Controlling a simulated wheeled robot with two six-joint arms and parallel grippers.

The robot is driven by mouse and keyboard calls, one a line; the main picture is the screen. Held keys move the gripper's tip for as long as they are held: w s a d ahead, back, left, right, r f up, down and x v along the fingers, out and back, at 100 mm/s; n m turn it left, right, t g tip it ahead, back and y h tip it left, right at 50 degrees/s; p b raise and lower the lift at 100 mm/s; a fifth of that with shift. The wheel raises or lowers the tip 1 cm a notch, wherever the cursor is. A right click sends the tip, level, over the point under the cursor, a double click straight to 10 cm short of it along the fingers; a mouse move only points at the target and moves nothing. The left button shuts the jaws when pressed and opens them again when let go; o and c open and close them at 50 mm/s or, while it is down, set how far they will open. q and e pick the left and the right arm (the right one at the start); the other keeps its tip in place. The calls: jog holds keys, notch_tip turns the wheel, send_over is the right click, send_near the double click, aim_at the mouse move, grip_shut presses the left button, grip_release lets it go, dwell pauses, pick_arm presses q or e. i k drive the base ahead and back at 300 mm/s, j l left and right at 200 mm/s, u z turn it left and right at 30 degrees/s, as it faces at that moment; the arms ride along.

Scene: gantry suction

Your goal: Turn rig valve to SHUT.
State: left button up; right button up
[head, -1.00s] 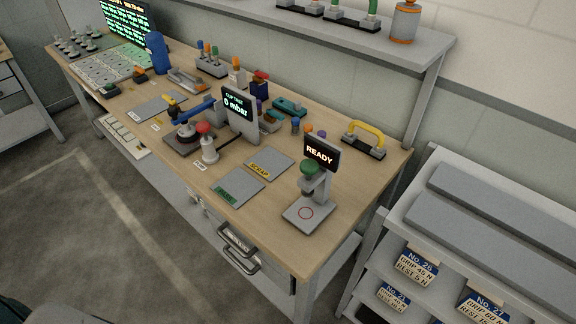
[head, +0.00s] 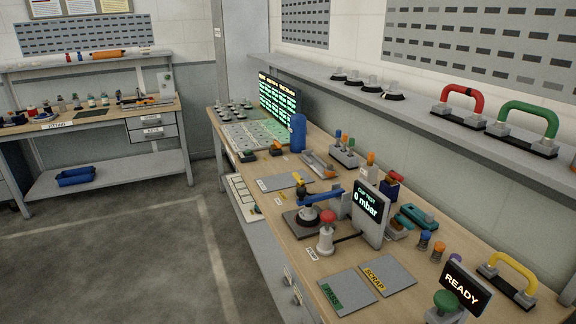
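The cup test rig stands on the wooden bench in the head view. It has a grey display (head: 368,212) reading "CUP TEST 0 mbar". A blue lever arm (head: 325,197) reaches left from beside the display, over a round dark fixture (head: 307,217) on a dark plate. A small yellow and black part (head: 301,184) sits at the arm's left end; it may be the rig valve, but I cannot tell its setting. A red-knobbed white post (head: 327,232) stands in front, by a small label. Neither of my grippers is in view.
Grey PASS (head: 347,302) and SCRAP (head: 400,274) pads lie in front of the rig. A READY display (head: 466,288) with a green knob stands nearest. A blue bottle (head: 298,132) and a lit screen (head: 277,100) are farther back. The floor (head: 150,250) to the left is clear.

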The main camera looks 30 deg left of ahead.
aim_at(296, 175)
jog(key=i+j+u, duration=0.2)
jog(key=u, duration=0.2)
jog(key=i+j+u, duration=0.4)
jog(key=i+j+z, duration=0.1)
jog(key=j+z, duration=0.15)
